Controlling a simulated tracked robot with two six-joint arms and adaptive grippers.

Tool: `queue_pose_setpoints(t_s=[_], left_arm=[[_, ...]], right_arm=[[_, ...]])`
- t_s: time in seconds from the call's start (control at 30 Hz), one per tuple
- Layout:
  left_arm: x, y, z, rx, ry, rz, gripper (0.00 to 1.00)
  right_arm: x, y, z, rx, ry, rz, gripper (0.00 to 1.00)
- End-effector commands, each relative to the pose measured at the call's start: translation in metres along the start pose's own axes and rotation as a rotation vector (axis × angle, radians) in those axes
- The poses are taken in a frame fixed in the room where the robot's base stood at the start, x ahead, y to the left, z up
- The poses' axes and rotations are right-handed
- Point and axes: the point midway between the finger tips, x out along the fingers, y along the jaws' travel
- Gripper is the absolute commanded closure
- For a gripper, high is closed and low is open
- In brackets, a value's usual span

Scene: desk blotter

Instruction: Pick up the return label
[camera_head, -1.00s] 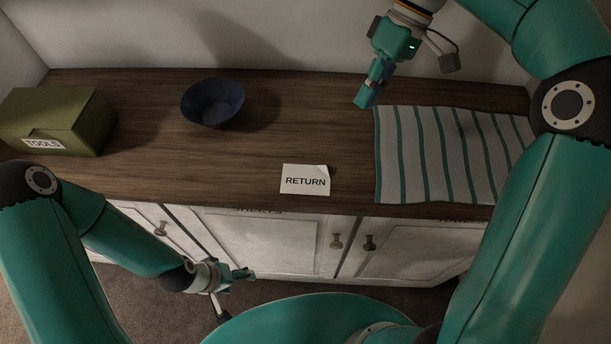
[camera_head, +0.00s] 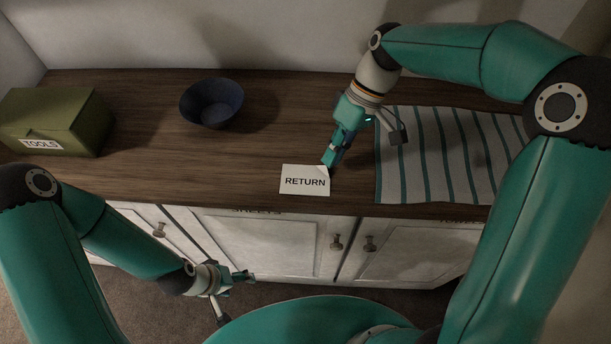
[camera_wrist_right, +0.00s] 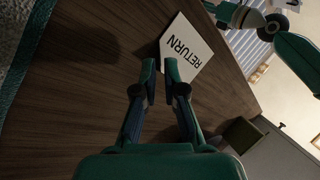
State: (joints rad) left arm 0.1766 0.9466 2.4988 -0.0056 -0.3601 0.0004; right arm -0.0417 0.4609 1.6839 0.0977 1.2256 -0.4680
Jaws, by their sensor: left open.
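My right gripper (camera_head: 327,163) is at that corner in the head view, pointing down. In the right wrist view, the fingertips (camera_wrist_right: 159,65) stand a narrow gap apart with nothing seen held between them; the label (camera_wrist_right: 188,45) lies just beyond them, to the right. I cannot tell whether they touch it. My left gripper (camera_head: 240,276) is open and empty, low in front of the cabinet.
A striped cloth (camera_head: 450,185) lies right of the label. A dark blue bowl (camera_head: 212,105) stands at the back, and a green TOOLS box (camera_head: 75,118) at the left. The wooden top (camera_head: 200,165) is clear left of the label. Cabinet doors (camera_head: 270,240) are below.

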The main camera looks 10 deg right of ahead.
Motion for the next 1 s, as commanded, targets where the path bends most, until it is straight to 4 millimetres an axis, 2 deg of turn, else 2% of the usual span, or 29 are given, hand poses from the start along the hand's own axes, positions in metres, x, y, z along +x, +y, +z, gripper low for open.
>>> queue_pose_setpoints(t_s=[0.1, 0.23, 0.43, 0.5, 1.0], left_arm=[[-0.002, 0.001, 0.000, 0.000, 0.000, 0.000, 0.29], [-0.002, 0.001, 0.000, 0.000, 0.000, 0.000, 0.29], [-0.002, 0.001, 0.000, 0.000, 0.000, 0.000, 0.29], [-0.002, 0.001, 0.000, 0.000, 0.000, 0.000, 0.29], [-0.001, 0.000, 0.000, 0.000, 0.000, 0.000, 0.29]], right_arm=[[0.016, -0.001, 0.000, 0.000, -0.003, -0.002, 0.91], [0.023, 0.000, 0.000, -0.001, -0.001, -0.001, 0.91], [0.024, 0.000, 0.000, 0.000, 0.000, 0.000, 0.91], [0.024, 0.000, 0.000, 0.000, 0.000, 0.000, 1.00], [0.017, -0.002, 0.000, 0.000, 0.003, 0.001, 1.00]])
